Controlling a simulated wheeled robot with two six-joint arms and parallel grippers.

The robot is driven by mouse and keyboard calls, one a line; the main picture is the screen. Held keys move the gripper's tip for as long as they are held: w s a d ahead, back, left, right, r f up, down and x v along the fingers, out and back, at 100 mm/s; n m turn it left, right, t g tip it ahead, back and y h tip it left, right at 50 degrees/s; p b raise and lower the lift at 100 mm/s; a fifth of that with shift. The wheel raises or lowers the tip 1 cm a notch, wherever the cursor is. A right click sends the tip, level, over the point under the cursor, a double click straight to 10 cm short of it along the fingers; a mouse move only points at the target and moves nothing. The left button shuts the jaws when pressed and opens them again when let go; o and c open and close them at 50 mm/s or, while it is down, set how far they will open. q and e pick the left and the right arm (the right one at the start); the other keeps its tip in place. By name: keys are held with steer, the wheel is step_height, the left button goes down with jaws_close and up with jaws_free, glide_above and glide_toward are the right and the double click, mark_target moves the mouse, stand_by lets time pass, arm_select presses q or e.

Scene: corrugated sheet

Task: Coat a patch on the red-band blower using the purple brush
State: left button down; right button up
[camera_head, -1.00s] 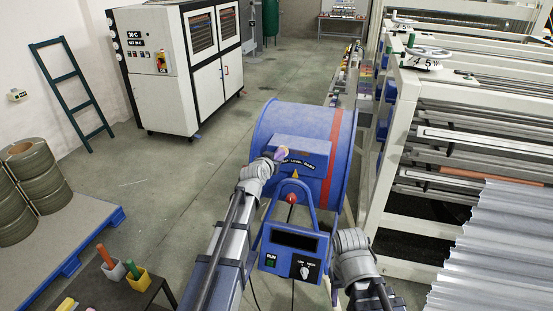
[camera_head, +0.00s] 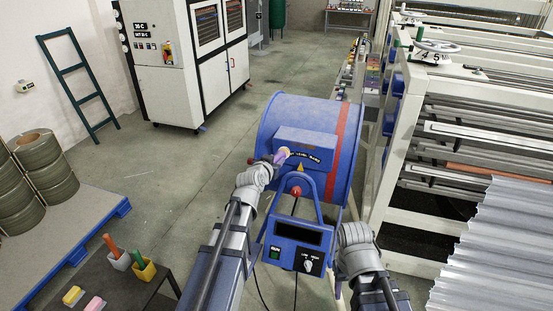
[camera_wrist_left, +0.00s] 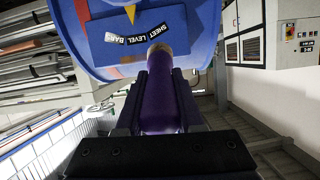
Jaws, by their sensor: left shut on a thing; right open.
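The blower (camera_head: 275,125) is a blue drum with a red band (camera_head: 338,150) near its right side. It stands in front of me and also shows in the left wrist view (camera_wrist_left: 195,18). My left gripper (camera_head: 274,163) is shut on the purple brush (camera_wrist_left: 160,105), whose tan bristle end (camera_wrist_left: 158,52) points at the blower's box with the black label (camera_wrist_left: 238,48). The bristles overlap the label's edge in both views; I cannot tell if they touch. My right gripper (camera_head: 354,233) is open at the blower's lower right; its fingers are hard to make out.
A blue control panel (camera_head: 296,243) stands between my arms. At lower left, a dark table (camera_head: 125,285) holds two pots with handles and small blocks. A large framed machine (camera_head: 405,130) and corrugated sheet (camera_head: 495,240) occupy the right. Floor (camera_head: 195,165) left of the blower is clear.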

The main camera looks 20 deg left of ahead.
mark_target(281, 152)
arm_select(q)
steer(key=shift+s, duration=1.5)
steer(key=shift+w, duration=0.2)
steer(key=shift+w+d, duration=0.1)
steer(key=shift+w, duration=3.4)
steer(key=shift+w, duration=0.85)
steer(key=d, duration=0.3)
steer(key=shift+s+d, duration=0.15)
steer(key=shift+d, duration=0.2)
